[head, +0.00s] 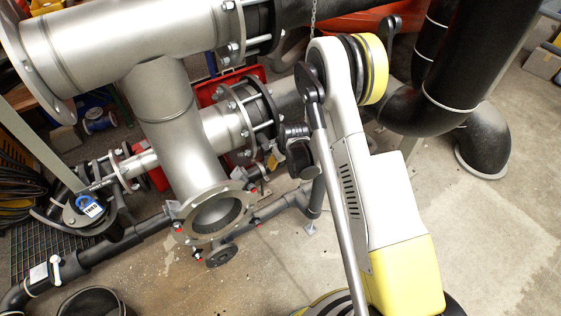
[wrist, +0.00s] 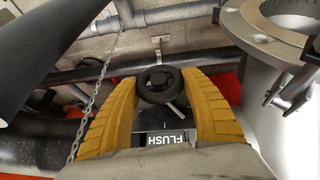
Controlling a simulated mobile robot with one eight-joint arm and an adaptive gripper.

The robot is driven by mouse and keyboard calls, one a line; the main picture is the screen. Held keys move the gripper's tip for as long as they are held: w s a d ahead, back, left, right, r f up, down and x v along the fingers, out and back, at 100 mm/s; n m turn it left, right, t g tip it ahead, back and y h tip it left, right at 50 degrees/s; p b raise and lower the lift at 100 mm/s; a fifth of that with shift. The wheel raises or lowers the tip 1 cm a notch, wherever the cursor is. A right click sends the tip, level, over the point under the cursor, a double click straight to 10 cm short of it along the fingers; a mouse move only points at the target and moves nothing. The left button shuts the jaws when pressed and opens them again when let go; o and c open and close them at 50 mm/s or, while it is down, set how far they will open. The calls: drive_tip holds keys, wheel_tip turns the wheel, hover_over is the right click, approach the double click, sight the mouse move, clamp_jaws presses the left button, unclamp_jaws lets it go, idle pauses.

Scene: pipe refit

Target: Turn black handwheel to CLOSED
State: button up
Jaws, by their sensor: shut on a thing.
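A black handwheel (wrist: 157,78) is in the middle of the wrist view, above a dark plate (wrist: 166,139) lettered FLUSH. My gripper (wrist: 160,88) has its two ribbed yellow fingers on either side of the wheel and is shut on it. The plate is partly hidden by the gripper's body. In the head view, my gripper is small and mostly hidden behind my arm, with a little yellow (head: 272,158) showing beside the pipes. The held wheel cannot be made out there. No CLOSED mark can be read in either view.
Another dark handwheel (head: 221,255) sits below an open grey flange (head: 215,213). A large grey pipe (head: 177,130) stands left of my arm. A chain (wrist: 92,105) hangs left of my fingers. A blue tag (head: 89,206) is at the left.

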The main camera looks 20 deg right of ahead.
drive_tip(key=m+g+y, duration=0.1)
drive_tip(key=y, duration=0.2)
drive_tip(key=shift+w+d+y, duration=0.1)
drive_tip(key=shift+d+y, duration=0.05)
drive_tip(key=shift+y, duration=0.25)
drive_tip(key=shift+g+y, duration=0.5)
drive_tip(key=shift+y, duration=0.9)
drive_tip(key=shift+m, duration=0.3)
drive_tip(key=o, duration=1.1)
drive_tip(key=shift+o, duration=0.2)
drive_tip(key=v, duration=1.2)
drive_tip(key=shift+d+f, duration=0.1)
